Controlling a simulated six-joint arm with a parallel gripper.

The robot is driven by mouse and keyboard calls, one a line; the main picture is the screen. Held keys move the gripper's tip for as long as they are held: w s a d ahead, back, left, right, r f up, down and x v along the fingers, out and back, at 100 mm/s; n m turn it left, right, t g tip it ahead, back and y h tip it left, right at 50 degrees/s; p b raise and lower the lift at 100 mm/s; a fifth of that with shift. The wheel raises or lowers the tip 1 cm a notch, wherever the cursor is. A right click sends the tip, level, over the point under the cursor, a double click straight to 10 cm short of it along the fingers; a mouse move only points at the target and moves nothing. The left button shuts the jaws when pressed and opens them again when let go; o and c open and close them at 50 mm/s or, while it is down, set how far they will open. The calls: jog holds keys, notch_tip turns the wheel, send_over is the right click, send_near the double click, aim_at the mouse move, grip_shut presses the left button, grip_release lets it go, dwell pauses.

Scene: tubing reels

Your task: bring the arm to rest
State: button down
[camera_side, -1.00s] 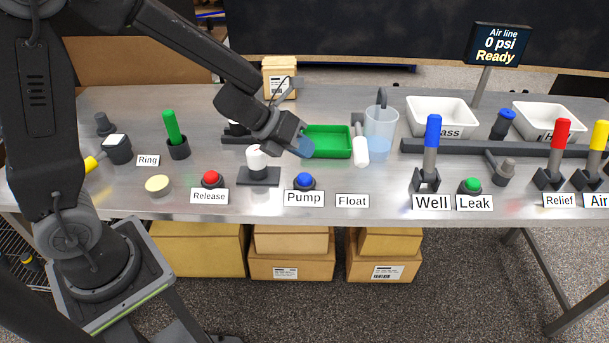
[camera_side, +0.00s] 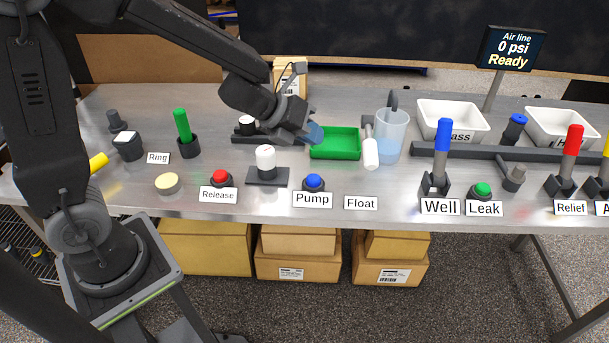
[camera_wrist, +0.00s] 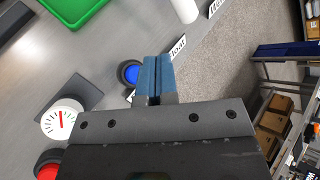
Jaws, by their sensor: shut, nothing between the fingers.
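My gripper (camera_side: 312,133) is raised above the table at the left end of the green tray (camera_side: 335,156). Its blue fingers are shut with nothing between them; they also show closed together in the wrist view (camera_wrist: 156,76). In the wrist view they overlap the edge of the blue Pump button (camera_wrist: 130,73). In the side view that button (camera_side: 314,182) stands in front of and below the gripper. The gripper touches nothing that I can see.
The steel table (camera_side: 120,190) carries a white-topped gauge (camera_side: 265,158), a red Release button (camera_side: 221,177), a water jug (camera_side: 391,140), a white float (camera_side: 370,152), and blue Well (camera_side: 442,138) and red Relief (camera_side: 572,142) handles. White bins (camera_side: 452,121) stand behind. The display (camera_side: 508,48) reads 0 psi, Ready.

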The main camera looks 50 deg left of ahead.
jog(key=s+a+r+n+t+y, duration=0.1)
jog(key=s+a+r+n+y, duration=0.3)
jog(key=n, duration=0.6)
jog(key=s+a+r+n+t+y, duration=0.1)
jog(key=s+a+r+n+y, duration=0.2)
jog(key=r+n, duration=0.45)
jog(key=s+d+f+n+g+h, duration=0.1)
jog(key=s+d+n+g, duration=0.1)
jog(key=s+n, duration=0.5)
jog(key=s+d+f+n+g+h, duration=0.1)
jog(key=s+d+n+g, duration=0.2)
jog(key=s+n, duration=0.4)
jog(key=shift+s+f+h, duration=0.15)
jog(key=shift+s+h, duration=0.15)
jog(key=shift+s, duration=0.05)
